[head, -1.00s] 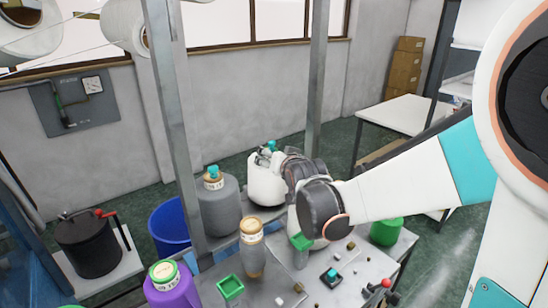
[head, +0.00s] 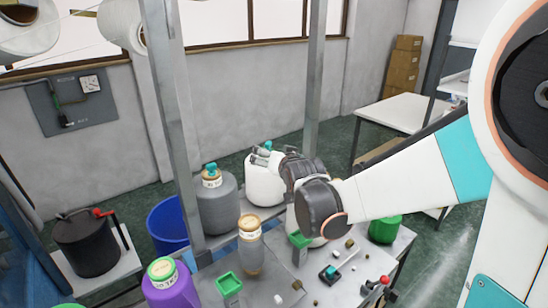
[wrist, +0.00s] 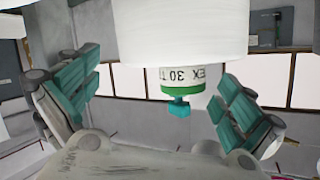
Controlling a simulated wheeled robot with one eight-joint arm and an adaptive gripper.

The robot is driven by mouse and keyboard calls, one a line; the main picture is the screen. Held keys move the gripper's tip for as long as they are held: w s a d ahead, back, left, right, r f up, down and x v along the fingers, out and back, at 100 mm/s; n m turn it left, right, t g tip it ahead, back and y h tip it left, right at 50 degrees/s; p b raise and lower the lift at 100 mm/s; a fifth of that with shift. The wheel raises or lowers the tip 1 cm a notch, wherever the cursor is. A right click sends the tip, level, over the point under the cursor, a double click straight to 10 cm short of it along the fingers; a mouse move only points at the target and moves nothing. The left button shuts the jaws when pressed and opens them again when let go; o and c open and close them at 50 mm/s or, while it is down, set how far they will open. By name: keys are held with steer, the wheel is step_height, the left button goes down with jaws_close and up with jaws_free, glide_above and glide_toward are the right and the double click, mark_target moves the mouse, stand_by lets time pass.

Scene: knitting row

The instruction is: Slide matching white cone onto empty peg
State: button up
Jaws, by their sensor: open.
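A large white cone (head: 265,186) stands behind the steel table in the head view, its top partly hidden by my gripper (head: 263,155). In the wrist view, a white cone (wrist: 182,35) hangs in from the top edge, with a printed label, a green band and a teal knob (wrist: 179,107). My gripper (wrist: 160,95) is open, its teal-padded fingers on either side of the knob and apart from it. Another white body (head: 292,220) is mostly hidden behind my wrist in the head view. I cannot make out an empty peg.
A grey cone (head: 218,208), a tan-topped cone (head: 250,250) and a purple cone (head: 172,288) stand left of my gripper. A steel post (head: 176,130) rises close by. White spools (head: 121,25) hang at upper left.

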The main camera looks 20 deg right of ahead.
steer(key=shift+s, duration=0.1)
steer(key=v, duration=1.2)
steer(key=shift+a, duration=0.1)
stand_by(0.3)
